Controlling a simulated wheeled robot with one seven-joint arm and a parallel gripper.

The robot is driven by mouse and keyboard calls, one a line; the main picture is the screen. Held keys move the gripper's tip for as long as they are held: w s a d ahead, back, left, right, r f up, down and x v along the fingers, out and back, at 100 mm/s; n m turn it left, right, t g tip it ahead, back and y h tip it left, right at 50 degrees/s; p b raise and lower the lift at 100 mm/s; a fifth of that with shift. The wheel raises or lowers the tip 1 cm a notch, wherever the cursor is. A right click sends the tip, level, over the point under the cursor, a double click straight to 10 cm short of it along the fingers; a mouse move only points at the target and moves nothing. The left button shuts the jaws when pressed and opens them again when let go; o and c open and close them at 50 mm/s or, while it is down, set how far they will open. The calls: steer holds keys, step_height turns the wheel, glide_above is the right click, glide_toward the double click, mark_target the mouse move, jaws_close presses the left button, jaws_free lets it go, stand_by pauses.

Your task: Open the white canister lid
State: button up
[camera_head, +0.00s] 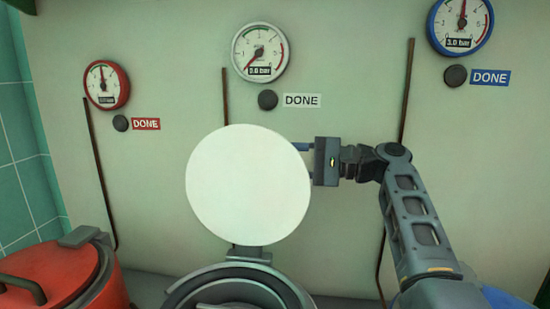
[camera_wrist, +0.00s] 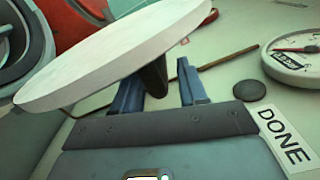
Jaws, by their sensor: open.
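The white canister lid (camera_head: 248,185) stands raised, its round white face toward the head camera, above a dark hinge (camera_head: 247,254) at the rim of the canister (camera_head: 235,290). In the wrist view the lid (camera_wrist: 115,55) shows nearly edge-on. A dark handle (camera_wrist: 154,78) sticks out from its far side. My gripper (camera_head: 302,147) is at the upper right edge of the lid, its fingertips partly hidden behind it. In the wrist view my gripper (camera_wrist: 160,72) is open, with one finger on either side of the handle. I cannot tell whether they touch it.
A red canister (camera_head: 50,275) with a closed lid stands at the lower left. The wall behind carries a red gauge (camera_head: 106,85), a white gauge (camera_head: 260,52) and a blue gauge (camera_head: 461,24), each with a dark button and a DONE label. Thin brown pipes run down the wall.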

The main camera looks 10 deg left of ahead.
steer(key=shift+a, duration=1)
jaws_close()
steer(key=shift+r, duration=0.1)
